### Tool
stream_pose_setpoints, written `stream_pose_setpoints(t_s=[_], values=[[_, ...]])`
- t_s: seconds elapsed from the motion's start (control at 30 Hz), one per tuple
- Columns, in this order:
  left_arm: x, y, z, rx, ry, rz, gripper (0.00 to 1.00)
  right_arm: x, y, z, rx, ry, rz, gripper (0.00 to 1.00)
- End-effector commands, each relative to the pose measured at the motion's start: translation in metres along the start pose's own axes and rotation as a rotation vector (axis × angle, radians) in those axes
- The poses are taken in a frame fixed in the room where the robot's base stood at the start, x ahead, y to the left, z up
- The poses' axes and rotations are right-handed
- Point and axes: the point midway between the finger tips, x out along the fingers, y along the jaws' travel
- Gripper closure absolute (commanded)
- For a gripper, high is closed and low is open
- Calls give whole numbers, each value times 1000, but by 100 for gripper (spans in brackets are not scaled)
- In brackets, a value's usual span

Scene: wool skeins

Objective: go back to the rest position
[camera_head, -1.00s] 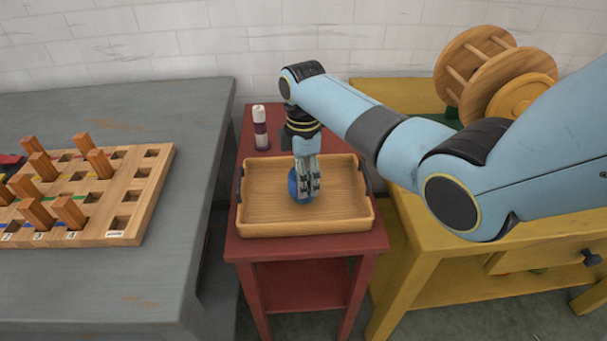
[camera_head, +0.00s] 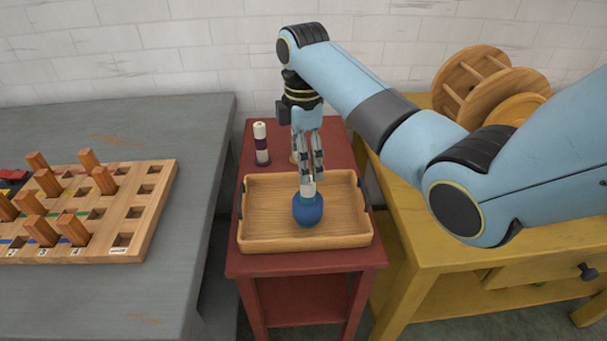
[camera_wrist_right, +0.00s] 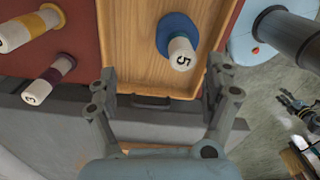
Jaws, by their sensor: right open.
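My right gripper (camera_head: 311,172) is open and points down over the wooden tray (camera_head: 260,243). A blue wool skein (camera_head: 308,212) on a white core stands in the tray, just below the fingertips in the head view. In the right wrist view the skein (camera_wrist_right: 172,27) shows the number 5 on its core. It lies beyond the spread fingers (camera_wrist_right: 161,78), with nothing between them. My left gripper is not seen in the head view.
The tray sits on a red stand (camera_head: 305,261). A purple-banded spool (camera_head: 261,144) stands behind it, with a yellow-banded one (camera_wrist_right: 32,27) beside it. A grey table (camera_head: 190,200) with a pegboard (camera_head: 141,212) is left, a yellow table (camera_head: 440,250) with a wooden reel (camera_head: 470,85) right.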

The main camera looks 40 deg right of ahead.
Motion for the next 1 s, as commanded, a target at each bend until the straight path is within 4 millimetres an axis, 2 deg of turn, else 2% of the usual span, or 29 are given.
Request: stream_pose_setpoints(t_s=[0.1,0.23,0.8,0.87,0.93,1.0], values=[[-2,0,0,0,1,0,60,-16,0,0,0,1,1,16],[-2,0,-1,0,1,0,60,-24,0,0,0,1,-1,16],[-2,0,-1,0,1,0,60,-23,-2,0,6,0,0,16],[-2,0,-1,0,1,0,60,-18,-9,2,30,-3,7,16],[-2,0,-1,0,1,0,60,-8,-25,5,92,-6,25,16],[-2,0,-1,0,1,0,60,6,-51,10,194,-6,55,16]])
